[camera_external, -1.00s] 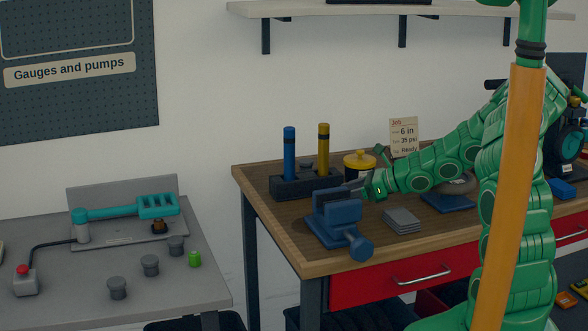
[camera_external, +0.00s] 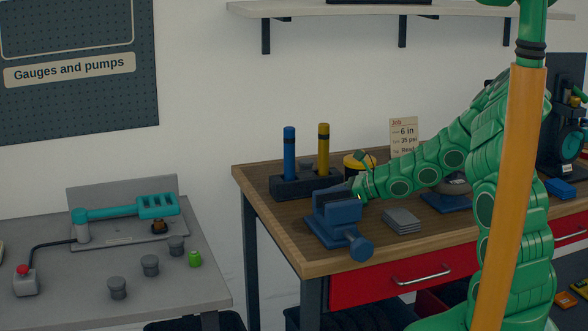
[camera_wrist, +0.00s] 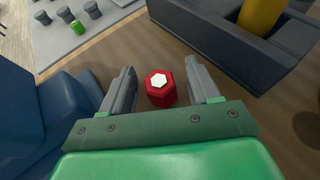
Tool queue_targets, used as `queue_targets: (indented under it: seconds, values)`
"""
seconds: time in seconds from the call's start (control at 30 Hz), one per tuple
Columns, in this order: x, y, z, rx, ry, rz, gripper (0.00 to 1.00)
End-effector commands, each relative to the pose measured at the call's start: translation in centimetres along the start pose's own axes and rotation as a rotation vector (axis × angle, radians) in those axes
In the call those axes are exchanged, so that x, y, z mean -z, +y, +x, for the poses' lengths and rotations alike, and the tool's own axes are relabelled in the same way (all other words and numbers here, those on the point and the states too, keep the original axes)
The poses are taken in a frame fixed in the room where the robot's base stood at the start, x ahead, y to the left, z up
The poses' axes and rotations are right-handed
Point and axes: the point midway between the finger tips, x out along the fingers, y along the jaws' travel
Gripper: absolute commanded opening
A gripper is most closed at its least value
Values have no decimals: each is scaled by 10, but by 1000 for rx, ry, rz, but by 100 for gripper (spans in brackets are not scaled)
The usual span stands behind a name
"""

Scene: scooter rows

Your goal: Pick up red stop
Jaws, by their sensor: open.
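The red stop (camera_wrist: 161,97) is a small red hexagonal piece with a pale top. In the wrist view it stands on the wooden bench between the two fingers of my gripper (camera_wrist: 163,92), with a gap on each side. The gripper is open and empty. In the external view my gripper (camera_external: 350,190) is just behind the blue vise (camera_external: 337,221), and the red stop is hidden there.
The blue vise also shows close at the left of the wrist view (camera_wrist: 38,120). A dark holder (camera_external: 297,186) with a blue and a yellow tube stands behind. Grey plates (camera_external: 402,221) lie to the right. A yellow-lidded pot (camera_external: 352,162) is partly covered by my arm.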

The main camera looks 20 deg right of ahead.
Motion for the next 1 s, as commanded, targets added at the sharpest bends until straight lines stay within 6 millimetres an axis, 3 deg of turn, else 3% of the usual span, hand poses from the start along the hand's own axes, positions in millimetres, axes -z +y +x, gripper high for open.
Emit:
queue_targets:
  seconds: [0.03,0.4,0.77,1.0]
  values:
    - [0,0,0,0,0,0,59]
    - [0,0,0,0,0,1,6]
    - [-4,0,-2,0,0,0,6]
    - [-30,0,-13,1,-2,-3,6]
